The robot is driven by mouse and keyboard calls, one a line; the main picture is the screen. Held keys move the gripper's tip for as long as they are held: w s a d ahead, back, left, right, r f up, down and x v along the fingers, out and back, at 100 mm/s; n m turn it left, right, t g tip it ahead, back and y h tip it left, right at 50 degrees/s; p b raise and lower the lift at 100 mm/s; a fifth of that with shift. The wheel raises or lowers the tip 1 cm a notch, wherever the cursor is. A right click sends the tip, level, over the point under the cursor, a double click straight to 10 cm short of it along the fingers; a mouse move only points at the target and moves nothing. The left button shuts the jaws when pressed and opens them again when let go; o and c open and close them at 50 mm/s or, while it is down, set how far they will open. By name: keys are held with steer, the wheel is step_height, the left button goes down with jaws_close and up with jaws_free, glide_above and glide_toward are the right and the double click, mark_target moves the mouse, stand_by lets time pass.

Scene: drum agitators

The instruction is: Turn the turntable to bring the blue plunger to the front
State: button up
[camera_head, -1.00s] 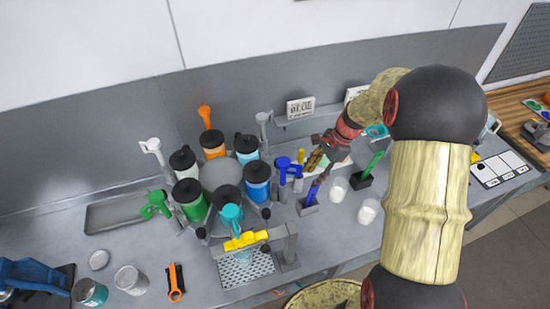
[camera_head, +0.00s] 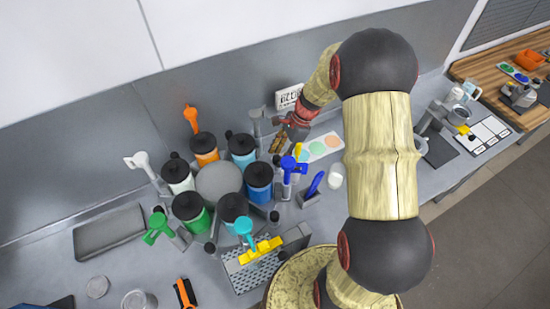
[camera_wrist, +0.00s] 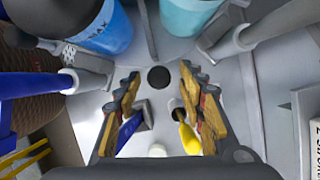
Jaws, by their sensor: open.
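The turntable (camera_head: 219,182) has a grey round centre ringed by canisters with black lids. A blue lever-like plunger handle (camera_head: 288,165) is on the right side, beside the blue canister (camera_head: 258,182); it also shows at the left of the wrist view (camera_wrist: 30,88). A cyan handle (camera_head: 245,228) is at the front. My gripper (camera_head: 280,140) is right of the light blue canister (camera_head: 243,150). In the wrist view my gripper (camera_wrist: 158,85) is open, with a round black knob (camera_wrist: 159,77) visible between the fingertips; contact cannot be told.
A yellow-topped drip tray (camera_head: 258,250) stands in front of the turntable. A blue brush (camera_head: 313,185) in a holder and a white cup (camera_head: 335,176) are to the right. A grey handle stand (camera_head: 256,125) is behind my gripper. An empty grey tray (camera_head: 108,230) lies left.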

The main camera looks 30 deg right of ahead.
steer(key=shift+x, duration=1.55)
steer(key=shift+s, duration=0.1)
steer(key=shift+c, duration=0.7)
jaws_close()
